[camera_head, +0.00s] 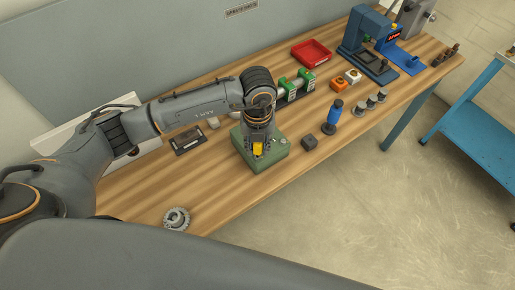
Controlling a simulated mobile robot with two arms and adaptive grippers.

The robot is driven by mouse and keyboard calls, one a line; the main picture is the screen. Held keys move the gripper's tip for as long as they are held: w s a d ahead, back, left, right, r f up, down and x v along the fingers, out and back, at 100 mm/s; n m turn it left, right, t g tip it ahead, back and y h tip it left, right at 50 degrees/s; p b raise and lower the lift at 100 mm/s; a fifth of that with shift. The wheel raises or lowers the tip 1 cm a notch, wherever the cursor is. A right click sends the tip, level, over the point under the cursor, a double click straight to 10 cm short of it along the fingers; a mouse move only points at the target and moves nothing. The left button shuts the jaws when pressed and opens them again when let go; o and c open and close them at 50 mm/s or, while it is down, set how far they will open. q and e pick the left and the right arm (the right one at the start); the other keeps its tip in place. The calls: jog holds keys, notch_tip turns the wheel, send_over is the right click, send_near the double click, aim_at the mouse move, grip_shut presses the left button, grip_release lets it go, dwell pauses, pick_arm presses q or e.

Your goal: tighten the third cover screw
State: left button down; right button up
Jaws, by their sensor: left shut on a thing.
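A green box-shaped housing (274,157) sits on the wooden workbench near its front edge. My left gripper (258,149) points down over the housing's top and is shut on a yellow piece (258,150), which looks like a tool handle. The gripper and wrist hide most of the cover. The cover screws are too small or too hidden to tell apart, and I cannot tell whether the tool's tip touches one. My right gripper is not in view.
A dark tray (187,141) lies left of the housing. The front left is mostly bare.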

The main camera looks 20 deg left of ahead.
pick_arm(q)
jog(key=shift+s+m+p, duration=0.1)
jog(key=shift+m+p, duration=0.2)
jog(key=shift+m, duration=0.2)
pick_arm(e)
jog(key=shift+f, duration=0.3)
pick_arm(q)
jog(key=shift+r, duration=0.1)
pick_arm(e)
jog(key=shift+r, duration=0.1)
pick_arm(q)
jog(key=shift+r+p, duration=1.25)
jog(key=shift+r, duration=0.7)
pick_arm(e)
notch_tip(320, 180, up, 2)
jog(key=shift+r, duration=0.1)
